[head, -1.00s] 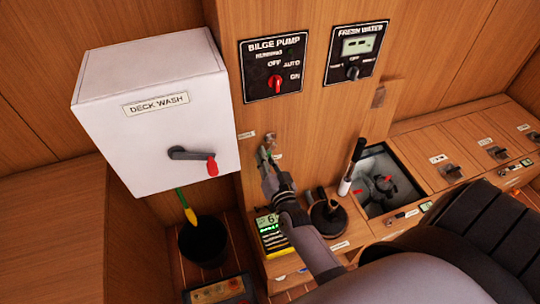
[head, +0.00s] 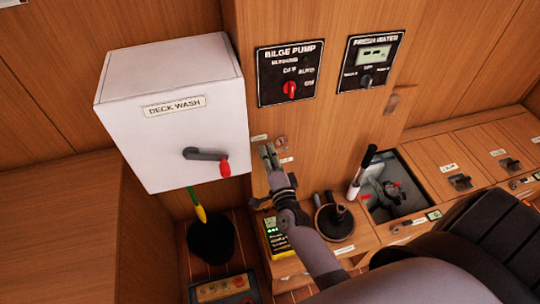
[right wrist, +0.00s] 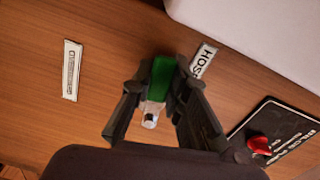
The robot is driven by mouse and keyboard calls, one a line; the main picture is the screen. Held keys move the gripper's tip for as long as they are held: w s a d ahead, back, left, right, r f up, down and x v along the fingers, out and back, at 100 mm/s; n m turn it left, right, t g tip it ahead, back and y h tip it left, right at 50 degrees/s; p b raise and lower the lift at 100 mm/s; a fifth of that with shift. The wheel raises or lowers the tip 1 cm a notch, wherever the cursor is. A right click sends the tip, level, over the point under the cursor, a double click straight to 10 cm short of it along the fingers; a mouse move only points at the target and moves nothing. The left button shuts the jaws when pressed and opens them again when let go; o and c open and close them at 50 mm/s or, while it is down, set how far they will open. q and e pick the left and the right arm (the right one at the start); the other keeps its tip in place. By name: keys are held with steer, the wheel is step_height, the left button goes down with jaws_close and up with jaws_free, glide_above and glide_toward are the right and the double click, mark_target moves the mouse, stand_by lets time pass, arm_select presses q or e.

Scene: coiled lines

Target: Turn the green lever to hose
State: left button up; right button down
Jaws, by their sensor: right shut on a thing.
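The green lever (right wrist: 162,76) shows in the right wrist view between the two fingers of my right gripper (right wrist: 165,105), which is shut on it. Its pale metal end (right wrist: 150,116) shows below the green part. The HOSE label (right wrist: 204,60) is partly covered by the right-hand finger. A second label (right wrist: 72,70), whose words I cannot read, is on the wood to the left. In the head view my right gripper (head: 269,158) is at the wooden panel, between two small labels, and hides most of the lever. My left gripper is not in view.
The bilge pump panel (head: 289,73) and fresh water panel (head: 370,61) are above. A coiled dark line (head: 335,220) and an open bin (head: 420,205) are to the right.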

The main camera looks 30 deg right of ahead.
steer(key=shift+r+m, duration=0.45)
steer(key=shift+m, duration=0.55)
steer(key=c, duration=1.5)
jaws_free()
steer(key=shift+s, duration=0.1)
steer(key=v, duration=1.1)
steer(key=shift+s, duration=0.4)
steer(key=shift+a+f, duration=0.1)
